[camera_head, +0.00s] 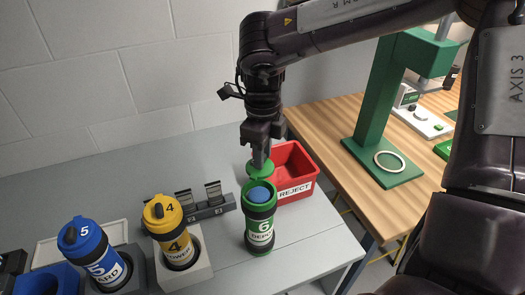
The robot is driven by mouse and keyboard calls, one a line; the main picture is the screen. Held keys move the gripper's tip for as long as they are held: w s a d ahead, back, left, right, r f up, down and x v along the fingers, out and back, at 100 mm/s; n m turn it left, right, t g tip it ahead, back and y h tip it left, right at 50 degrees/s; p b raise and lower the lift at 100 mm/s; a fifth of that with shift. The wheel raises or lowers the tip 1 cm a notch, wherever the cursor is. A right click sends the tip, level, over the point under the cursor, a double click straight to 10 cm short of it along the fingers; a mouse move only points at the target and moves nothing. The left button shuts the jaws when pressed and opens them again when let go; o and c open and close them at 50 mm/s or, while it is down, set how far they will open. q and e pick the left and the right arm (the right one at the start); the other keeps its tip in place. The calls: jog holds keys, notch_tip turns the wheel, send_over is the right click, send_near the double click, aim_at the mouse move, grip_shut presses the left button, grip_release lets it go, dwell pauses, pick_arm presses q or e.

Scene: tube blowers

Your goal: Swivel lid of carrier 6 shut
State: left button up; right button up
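Carrier 6 (260,225) is a green and dark canister with a white label reading 6, upright on the grey table. Its mouth is open and a blue rounded thing (259,195) shows inside. Its green lid (259,171) is swung off to the back of the mouth. My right gripper (260,161) points down from above with its fingers close together, at the lid. The fingertips overlap the lid in the picture; I cannot tell whether they touch it. My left gripper is not in view.
A red reject bin (302,190) stands right behind carrier 6. Yellow carrier 4 (173,240) and blue carrier 5 (98,262) stand in holders to the left. A wooden table (330,130) with a green stand (378,100) is at the right.

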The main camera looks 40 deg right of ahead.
jog(key=shift+c, duration=0.7)
